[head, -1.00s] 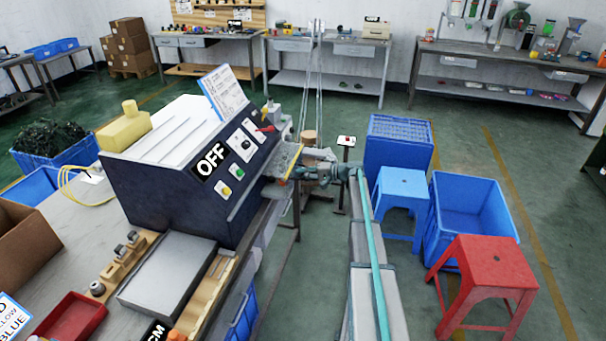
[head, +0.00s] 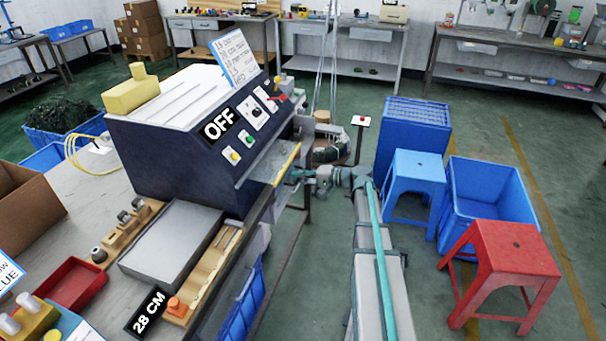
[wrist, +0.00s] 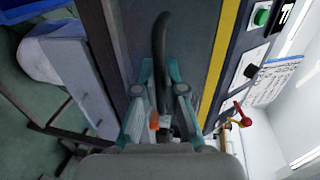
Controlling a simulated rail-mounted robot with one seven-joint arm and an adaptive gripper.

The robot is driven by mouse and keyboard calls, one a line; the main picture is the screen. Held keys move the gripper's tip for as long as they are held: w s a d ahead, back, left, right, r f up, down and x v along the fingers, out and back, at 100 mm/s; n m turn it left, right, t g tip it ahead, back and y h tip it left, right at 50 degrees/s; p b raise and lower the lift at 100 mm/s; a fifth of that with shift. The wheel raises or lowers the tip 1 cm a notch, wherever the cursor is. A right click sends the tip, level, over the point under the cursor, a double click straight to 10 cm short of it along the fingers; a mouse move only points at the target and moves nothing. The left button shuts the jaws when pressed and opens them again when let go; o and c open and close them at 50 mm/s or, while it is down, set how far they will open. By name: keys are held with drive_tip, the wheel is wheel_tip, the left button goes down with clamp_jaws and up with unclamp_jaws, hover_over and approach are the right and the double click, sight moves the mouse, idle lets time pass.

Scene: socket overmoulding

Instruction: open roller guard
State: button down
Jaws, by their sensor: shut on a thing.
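The roller guard (head: 262,167) is a grey panel with a yellow edge strip, jutting from the front of the dark blue machine (head: 170,160). In the wrist view the guard (wrist: 203,30) shows as a grey face beside a yellow stripe. A black curved handle (wrist: 160,35) runs down between the teal fingers of my gripper (wrist: 160,70). My gripper is shut on this handle. A small orange part (wrist: 154,121) shows between the fingers. In the head view my gripper (head: 292,176) is at the guard's outer edge and partly hidden by it.
A blue stool (head: 418,165), blue crates (head: 490,195) and a red stool (head: 497,250) stand to the right.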

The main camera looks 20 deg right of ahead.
drive_tip(key=shift+s+a, duration=0.2)
drive_tip(key=c, duration=1.2)
unclamp_jaws()
drive_tip(key=shift+c, duration=0.2)
drive_tip(key=shift+d, duration=0.1)
drive_tip(key=v, duration=1.2)
